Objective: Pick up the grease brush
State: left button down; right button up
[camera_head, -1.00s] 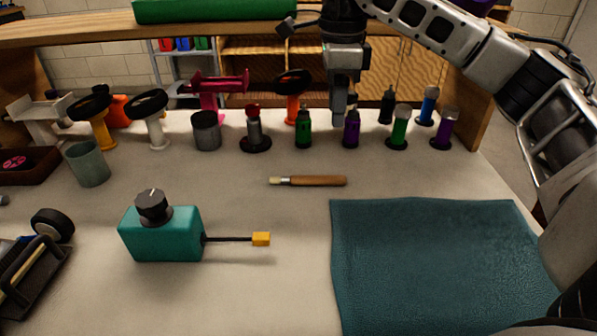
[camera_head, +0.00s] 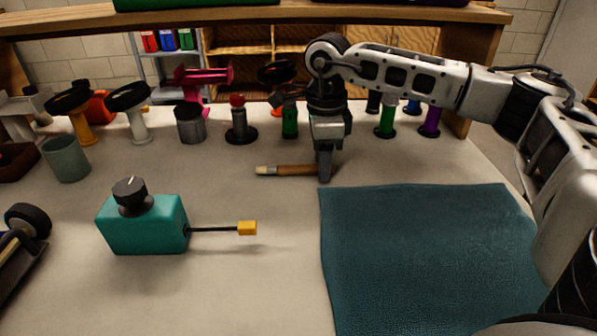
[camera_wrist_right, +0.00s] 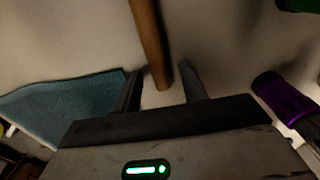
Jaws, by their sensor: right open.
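The grease brush (camera_head: 290,170) lies on the table behind the teal mat, its pale bristle end to the left and its wooden handle to the right. My right gripper (camera_head: 325,175) is lowered over the right end of the handle and hides that end in the head view. In the right wrist view, the brush handle (camera_wrist_right: 149,45) runs down between the two fingertips of my open right gripper (camera_wrist_right: 160,82). Space shows between the handle and the right finger; contact with the left finger is unclear. My left gripper is not in view.
The teal mat (camera_head: 425,250) lies in front of my right gripper. A teal box with a yellow-tipped lead (camera_head: 145,225) stands front left. Bare table surrounds the brush.

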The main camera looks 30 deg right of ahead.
grip_shut()
dwell(0.6)
